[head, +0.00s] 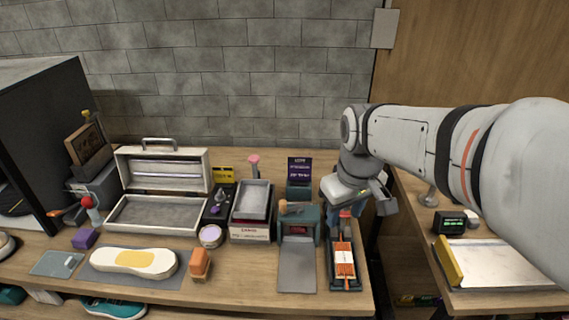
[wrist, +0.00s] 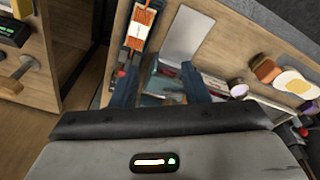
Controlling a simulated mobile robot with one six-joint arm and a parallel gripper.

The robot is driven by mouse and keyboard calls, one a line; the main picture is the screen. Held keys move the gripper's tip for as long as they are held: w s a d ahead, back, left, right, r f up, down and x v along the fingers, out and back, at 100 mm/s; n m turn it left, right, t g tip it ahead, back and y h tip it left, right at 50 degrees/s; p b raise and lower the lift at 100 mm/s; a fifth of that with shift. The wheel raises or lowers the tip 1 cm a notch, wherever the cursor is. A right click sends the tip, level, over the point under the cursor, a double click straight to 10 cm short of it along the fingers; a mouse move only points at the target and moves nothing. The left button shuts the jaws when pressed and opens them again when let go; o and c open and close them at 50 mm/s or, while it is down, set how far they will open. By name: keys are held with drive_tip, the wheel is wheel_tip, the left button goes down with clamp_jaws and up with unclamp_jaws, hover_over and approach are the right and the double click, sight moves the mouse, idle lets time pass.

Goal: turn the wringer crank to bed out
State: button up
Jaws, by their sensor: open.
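The teal wringer (head: 312,218) stands on the bench, right of centre in the head view. Its flat grey bed (head: 297,268) lies out toward the front edge; it also shows in the wrist view (wrist: 187,38). A tan wooden piece (head: 291,208) sits on the wringer's top left; I cannot tell whether it belongs to the crank. I cannot make out the crank for certain. My gripper (head: 350,212) is open, pointing down just right of the wringer. In the wrist view, its two dark blue fingers (wrist: 158,86) are apart, with teal parts showing between and beyond them.
A narrow tray with an orange lace card (head: 343,258) stands right of the bed, close under my gripper. An orange block (head: 200,265) and an insole (head: 133,262) lie left. Bins (head: 252,200) and an open toolbox (head: 155,215) stand behind. A gap separates the right bench.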

drive_tip(key=w+a+f+n+g, duration=0.1)
drive_tip(key=w+a+n, duration=0.35)
drive_tip(key=w, duration=0.35)
drive_tip(key=n+g, duration=0.1)
drive_tip(key=n, duration=0.4)
hover_over(283, 201)
drive_tip(key=shift+m, duration=0.25)
wheel_tip(283, 201, down, 4)
drive_tip(key=shift+s+d+b, duration=0.1)
drive_tip(key=shift+b, duration=0.35)
drive_tip(key=shift+f, duration=0.25)
wheel_tip(283, 201, down, 7)
drive_tip(key=shift+f, duration=0.2)
drive_tip(key=shift+c, duration=0.5)
